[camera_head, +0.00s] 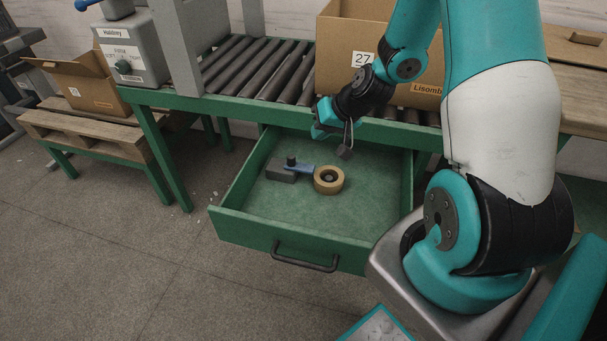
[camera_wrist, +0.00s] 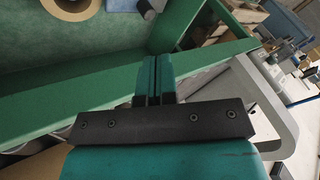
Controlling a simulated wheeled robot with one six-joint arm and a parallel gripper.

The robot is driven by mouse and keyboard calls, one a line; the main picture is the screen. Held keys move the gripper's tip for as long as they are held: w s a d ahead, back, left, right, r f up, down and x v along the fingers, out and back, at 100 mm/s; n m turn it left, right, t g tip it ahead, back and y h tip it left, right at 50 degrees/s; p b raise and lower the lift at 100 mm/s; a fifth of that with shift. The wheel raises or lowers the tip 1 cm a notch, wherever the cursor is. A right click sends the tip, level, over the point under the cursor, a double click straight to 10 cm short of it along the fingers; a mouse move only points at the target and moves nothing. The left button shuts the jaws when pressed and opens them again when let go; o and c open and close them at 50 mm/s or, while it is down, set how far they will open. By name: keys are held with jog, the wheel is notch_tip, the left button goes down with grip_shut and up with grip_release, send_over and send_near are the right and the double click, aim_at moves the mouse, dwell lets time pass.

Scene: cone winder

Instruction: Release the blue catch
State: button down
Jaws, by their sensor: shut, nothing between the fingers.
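Two blue parts show in the head view, and I cannot tell which is the catch. One is a blue lever (camera_head: 299,167) on a dark grey block (camera_head: 281,174) with a black knob, lying in the open green drawer (camera_head: 245,229). The other is a blue handle (camera_head: 86,4) at the top left, by the grey machine marked Haldrey (camera_head: 131,54). My gripper (camera_head: 345,150) is above the back right part of the drawer, apart from both blue parts. In the wrist view its fingers (camera_wrist: 155,82) are together and hold nothing.
A tape roll (camera_head: 328,180) lies beside the blue lever in the drawer; it also shows in the wrist view (camera_wrist: 65,20). The roller conveyor (camera_head: 255,68) and a cardboard box marked 27 (camera_head: 335,65) stand above the drawer. The drawer's front part is clear.

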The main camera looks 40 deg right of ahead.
jog(key=d+f+m+h, duration=0.1)
jog(key=d+f, duration=0.4)
jog(key=f, duration=0.1)
jog(key=shift+s+d+m+t+b, duration=0.15)
jog(key=shift+s+m+t+b, duration=0.15)
jog(key=shift+s+m+b, duration=0.15)
jog(key=shift+f, duration=0.1)
jog(key=b, duration=0.2)
send_near(296, 162)
jog(key=f, duration=0.1)
jog(key=d+f, duration=0.1)
jog(key=f, duration=0.1)
jog(key=w+d+f, duration=0.1)
jog(key=shift+d+f, duration=0.1)
jog(key=shift+f, duration=0.25)
jog(key=shift+w+a+r+p, duration=0.15)
jog(key=shift+w+a, duration=0.2)
jog(key=shift+a, duration=0.2)
jog(key=shift+w+a+r+p, duration=0.1)
jog(key=shift+w+a+p, duration=0.05)
jog(key=shift+w+a, duration=0.6)
jog(key=shift+a, duration=0.25)
